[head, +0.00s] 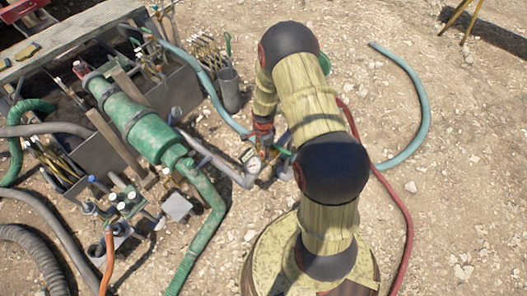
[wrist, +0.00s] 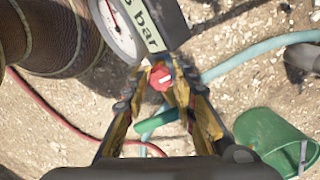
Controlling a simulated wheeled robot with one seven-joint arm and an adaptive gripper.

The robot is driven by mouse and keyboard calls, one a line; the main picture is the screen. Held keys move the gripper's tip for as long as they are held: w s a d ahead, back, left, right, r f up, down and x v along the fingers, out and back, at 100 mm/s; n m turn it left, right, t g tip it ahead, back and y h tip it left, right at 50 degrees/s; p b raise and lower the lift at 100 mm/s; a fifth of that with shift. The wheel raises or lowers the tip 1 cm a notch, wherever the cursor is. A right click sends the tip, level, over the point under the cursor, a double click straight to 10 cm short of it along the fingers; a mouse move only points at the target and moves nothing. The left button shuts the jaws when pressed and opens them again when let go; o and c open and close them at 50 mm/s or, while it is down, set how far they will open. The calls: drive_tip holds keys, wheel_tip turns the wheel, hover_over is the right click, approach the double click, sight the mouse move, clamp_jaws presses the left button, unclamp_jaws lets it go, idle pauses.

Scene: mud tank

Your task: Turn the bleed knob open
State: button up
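The bleed knob appears to be the small red knob (wrist: 161,78) with a white mark, in the wrist view just below the gauge. My gripper (wrist: 162,72) has its yellow and black fingers apart, one on each side of the knob. The knob lies between or just beyond the fingertips; I cannot tell whether they touch it. The pressure gauge (wrist: 118,28) and its "bar" label sit just above. In the head view the gauge (head: 254,163) stands on the pipework beside the end of my arm. The knob is not clearly visible there.
A green handle-like piece (wrist: 158,121) shows between my fingers, farther off. A green bucket (wrist: 275,140) is at lower right. A light blue hose (wrist: 265,48) and a red hose (wrist: 62,118) cross the ground. The green cylinder (head: 140,122) and tank lie left; open gravel lies right.

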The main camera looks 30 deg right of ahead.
drive_tip(key=c, duration=0.6)
clamp_jaws()
drive_tip(key=shift+n, duration=0.4)
drive_tip(key=n+p, duration=0.2)
drive_tip(key=n, duration=0.1)
drive_tip(key=shift+r+n, duration=0.1)
drive_tip(key=shift+n, duration=0.3)
drive_tip(key=n+p, duration=0.1)
drive_tip(key=n, duration=0.4)
drive_tip(key=shift+n+p, duration=0.3)
drive_tip(key=o, duration=1.1)
unclamp_jaws()
drive_tip(key=shift+c, duration=0.2)
